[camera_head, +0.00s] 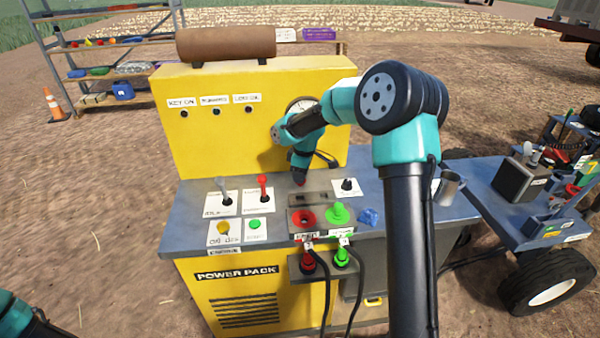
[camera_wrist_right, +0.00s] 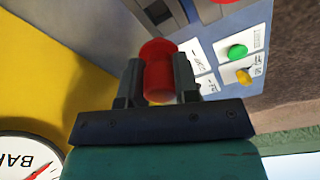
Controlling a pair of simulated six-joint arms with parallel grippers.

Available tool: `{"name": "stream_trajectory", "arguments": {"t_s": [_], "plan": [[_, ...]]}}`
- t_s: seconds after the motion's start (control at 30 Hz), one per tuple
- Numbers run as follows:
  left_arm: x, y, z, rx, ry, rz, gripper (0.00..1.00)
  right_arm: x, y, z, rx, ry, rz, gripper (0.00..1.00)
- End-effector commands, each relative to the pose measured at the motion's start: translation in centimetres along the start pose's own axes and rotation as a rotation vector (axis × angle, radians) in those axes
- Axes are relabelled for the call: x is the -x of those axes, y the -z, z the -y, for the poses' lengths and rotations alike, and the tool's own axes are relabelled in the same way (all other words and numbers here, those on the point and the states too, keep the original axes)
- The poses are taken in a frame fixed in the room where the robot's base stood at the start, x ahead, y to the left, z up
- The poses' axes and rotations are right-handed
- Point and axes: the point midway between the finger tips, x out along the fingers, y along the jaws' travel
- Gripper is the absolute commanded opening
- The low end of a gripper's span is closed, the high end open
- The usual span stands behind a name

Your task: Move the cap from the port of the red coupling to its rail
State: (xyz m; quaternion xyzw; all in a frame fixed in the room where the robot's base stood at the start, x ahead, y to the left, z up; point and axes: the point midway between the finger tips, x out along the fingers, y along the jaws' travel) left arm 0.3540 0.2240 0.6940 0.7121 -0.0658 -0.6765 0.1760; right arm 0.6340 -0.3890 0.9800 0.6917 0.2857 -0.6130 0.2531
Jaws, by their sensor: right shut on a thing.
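My right gripper (camera_head: 300,173) is above the back edge of the grey coupling plate, pointing down. It is shut on the red cap (camera_head: 299,182), which fills the space between the fingers in the wrist view (camera_wrist_right: 158,75). The red coupling's port (camera_head: 304,218) is a red ring with an open dark centre. The grey rail (camera_head: 307,199) with dark slots lies behind the ports, just below the held cap. Whether the cap touches the rail cannot be told. My left gripper is out of view; only part of that arm shows at the lower left.
A green cap (camera_head: 338,212) sits right of the red port, with a crumpled blue cloth (camera_head: 369,216) beside it. Levers and buttons (camera_head: 262,187) stand on the left. The yellow panel (camera_head: 235,135) rises behind. Two hose plugs (camera_head: 309,262) hang at the front.

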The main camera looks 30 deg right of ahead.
Motion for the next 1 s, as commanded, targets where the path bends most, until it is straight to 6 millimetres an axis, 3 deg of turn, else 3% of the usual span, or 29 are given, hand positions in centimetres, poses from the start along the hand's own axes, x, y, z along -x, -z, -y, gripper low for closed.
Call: {"name": "stream_trajectory", "arguments": {"t_s": [0.6, 1.0], "plan": [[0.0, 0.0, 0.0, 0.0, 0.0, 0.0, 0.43, -4.6, -0.6, 0.0, 0.0, 0.001, 0.001, 0.06], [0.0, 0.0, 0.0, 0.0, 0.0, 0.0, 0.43, -5.3, -0.6, 0.0, 0.0, -0.001, -0.001, 0.06]]}}
